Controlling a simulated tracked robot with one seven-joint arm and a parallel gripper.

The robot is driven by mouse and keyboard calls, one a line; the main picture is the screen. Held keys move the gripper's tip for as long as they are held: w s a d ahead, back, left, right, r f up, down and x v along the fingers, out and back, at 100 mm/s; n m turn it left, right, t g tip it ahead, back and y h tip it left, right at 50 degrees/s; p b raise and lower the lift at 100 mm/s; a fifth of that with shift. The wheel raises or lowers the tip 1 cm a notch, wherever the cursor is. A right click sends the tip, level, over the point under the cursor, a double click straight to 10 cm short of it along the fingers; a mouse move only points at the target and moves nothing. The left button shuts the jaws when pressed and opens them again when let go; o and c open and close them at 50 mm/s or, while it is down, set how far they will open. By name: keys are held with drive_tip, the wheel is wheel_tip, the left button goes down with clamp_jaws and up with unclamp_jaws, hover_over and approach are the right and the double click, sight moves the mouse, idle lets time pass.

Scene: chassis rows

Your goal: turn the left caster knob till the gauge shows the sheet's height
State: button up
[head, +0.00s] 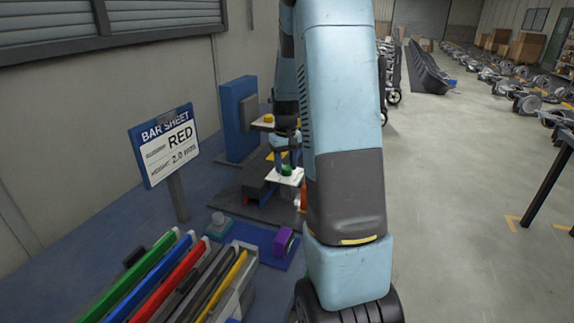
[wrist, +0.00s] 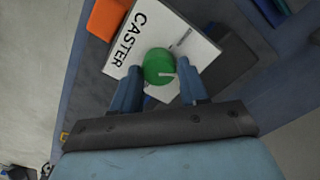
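A green knob (wrist: 158,66) sits on a white plate lettered CASTER (wrist: 143,38); a pale pointer line shows on the knob. In the head view the green knob (head: 288,170) is small, on its white plate (head: 290,180). My gripper (wrist: 160,80) is open, one finger on each side of the knob, with a small gap visible on both sides. The bar sheet (head: 165,145) reads RED and a height of 2.0 mm. No gauge reading can be made out in either view.
Another white plate with a yellow knob (head: 268,118) stands behind. A blue upright unit (head: 238,118) is near the wall. Coloured bars (head: 170,290) lie in a rack in front, beside a purple block (head: 283,241). An orange block (wrist: 106,18) is close to the plate. My arm hides part of the bench.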

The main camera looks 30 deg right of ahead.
sight(286, 167)
drive_tip(key=o, duration=0.4)
drive_tip(key=shift+s, duration=0.1)
drive_tip(key=shift+c, duration=0.2)
wheel_tip(286, 167, up, 14)
drive_tip(key=shift+f, duration=0.2)
idle(0.4)
drive_tip(key=s+a+r+t, duration=0.3)
drive_tip(key=s+a+r, duration=0.5)
drive_tip(key=s+a, duration=0.35)
drive_tip(key=s+a+t, duration=0.1)
drive_tip(key=s+a, duration=0.2)
drive_tip(key=s, duration=0.4)
drive_tip(key=s+a+n+t, duration=0.1)
drive_tip(key=s+a, duration=0.3)
drive_tip(key=s, duration=0.3)
drive_tip(key=shift+s+f+t, duration=0.15)
drive_tip(key=shift+f+t, duration=0.15)
drive_tip(key=shift+f, duration=0.1)
